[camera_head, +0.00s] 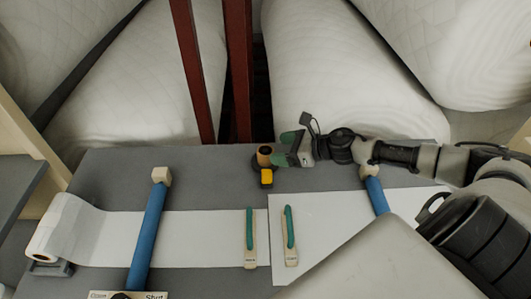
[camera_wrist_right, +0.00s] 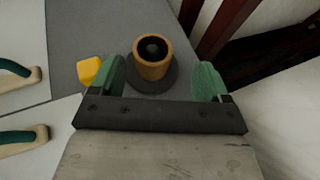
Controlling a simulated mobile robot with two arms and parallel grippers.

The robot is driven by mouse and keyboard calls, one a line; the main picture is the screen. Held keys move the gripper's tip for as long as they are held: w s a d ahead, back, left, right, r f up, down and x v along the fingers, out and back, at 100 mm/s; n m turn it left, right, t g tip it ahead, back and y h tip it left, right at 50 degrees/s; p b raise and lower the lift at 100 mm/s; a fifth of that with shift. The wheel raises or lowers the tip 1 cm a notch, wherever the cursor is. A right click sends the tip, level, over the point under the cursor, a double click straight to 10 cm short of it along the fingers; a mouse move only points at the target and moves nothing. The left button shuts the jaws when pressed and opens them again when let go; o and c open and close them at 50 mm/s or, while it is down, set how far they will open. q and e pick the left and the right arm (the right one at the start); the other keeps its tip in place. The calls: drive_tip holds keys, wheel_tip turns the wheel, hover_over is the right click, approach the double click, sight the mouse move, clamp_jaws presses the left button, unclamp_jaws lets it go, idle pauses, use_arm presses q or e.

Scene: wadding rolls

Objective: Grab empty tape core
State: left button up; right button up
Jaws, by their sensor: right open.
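The empty tape core (camera_head: 265,155) is a short tan-brown tube near the back edge of the grey table, and it stands on a dark round base. In the right wrist view the core (camera_wrist_right: 152,68) is upright with a dark hollow, just ahead of the gap between the fingers. My right gripper (camera_head: 289,148) is open, with green fingertips just to the right of the core. In the wrist view its fingers (camera_wrist_right: 160,80) are spread wide, with the core nearer the left finger. No contact shows. My left gripper is not in view.
A yellow block (camera_head: 267,177) sits right beside the core's base. Two green-handled tools (camera_head: 250,238) (camera_head: 290,236) lie on white sheets. A blue bar (camera_head: 148,232) crosses the paper from the white roll (camera_head: 52,232). Large white rolls (camera_head: 340,80) and red posts (camera_head: 238,70) stand behind the table.

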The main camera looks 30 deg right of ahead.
sight(266, 150)
drive_tip(key=shift+w+a+p, duration=0.4)
drive_tip(key=shift+a+p, duration=0.1)
drive_tip(key=p+x, duration=0.2)
drive_tip(key=x, duration=0.1)
drive_tip(key=shift+a+f, duration=0.1)
drive_tip(key=shift+a, duration=0.25)
drive_tip(key=shift+w+a+f, duration=0.3)
drive_tip(key=shift+w, duration=0.1)
drive_tip(key=c, duration=1)
